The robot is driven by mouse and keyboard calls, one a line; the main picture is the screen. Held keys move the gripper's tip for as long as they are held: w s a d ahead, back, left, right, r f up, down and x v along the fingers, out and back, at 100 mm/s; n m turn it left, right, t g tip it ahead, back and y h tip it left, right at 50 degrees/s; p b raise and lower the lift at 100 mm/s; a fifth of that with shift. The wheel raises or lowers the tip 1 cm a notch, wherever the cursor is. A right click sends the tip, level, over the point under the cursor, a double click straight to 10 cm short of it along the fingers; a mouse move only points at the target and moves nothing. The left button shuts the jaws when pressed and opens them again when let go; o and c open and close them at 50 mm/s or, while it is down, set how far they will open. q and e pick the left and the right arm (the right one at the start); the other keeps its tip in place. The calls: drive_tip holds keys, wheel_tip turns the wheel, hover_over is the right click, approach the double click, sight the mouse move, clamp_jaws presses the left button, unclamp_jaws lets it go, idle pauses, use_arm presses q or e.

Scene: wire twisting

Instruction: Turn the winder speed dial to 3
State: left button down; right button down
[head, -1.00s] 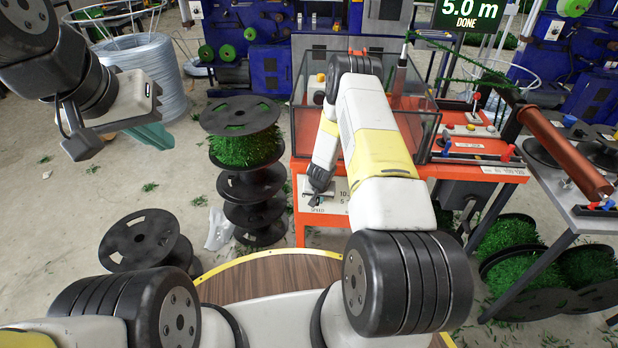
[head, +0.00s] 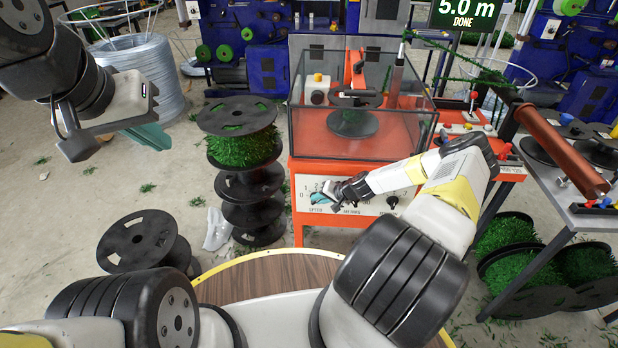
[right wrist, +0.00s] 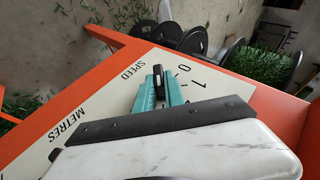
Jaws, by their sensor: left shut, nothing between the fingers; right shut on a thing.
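The speed dial (right wrist: 158,76) is a small black knob on the white panel (right wrist: 100,122) of the orange machine. In the right wrist view it sits between the teal fingers of my right gripper (right wrist: 160,92), which is shut on it. The printed 0 and 1 show beside it, and SPEED shows below its scale. In the head view my right gripper (head: 322,198) is at the panel's left end, over the dial. My left gripper (head: 150,136) is shut and empty, raised at the upper left.
A clear-walled box (head: 350,140) stands on the machine above the panel. Another black knob (head: 392,201) is further right on the panel. Stacked spools (head: 240,150) stand left of the machine. A display (head: 467,14) reads 5.0 m DONE.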

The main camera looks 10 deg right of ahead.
drive_tip(key=shift+f+y, duration=0.1)
drive_tip(key=shift+y, duration=0.3)
drive_tip(key=c, duration=1.4)
unclamp_jaws()
drive_tip(key=shift+c, duration=0.2)
drive_tip(key=shift+s+d, duration=0.1)
drive_tip(key=v, duration=0.7)
drive_tip(key=shift+s+r, duration=0.2)
drive_tip(key=shift+s, duration=0.05)
drive_tip(key=shift+d, duration=0.1)
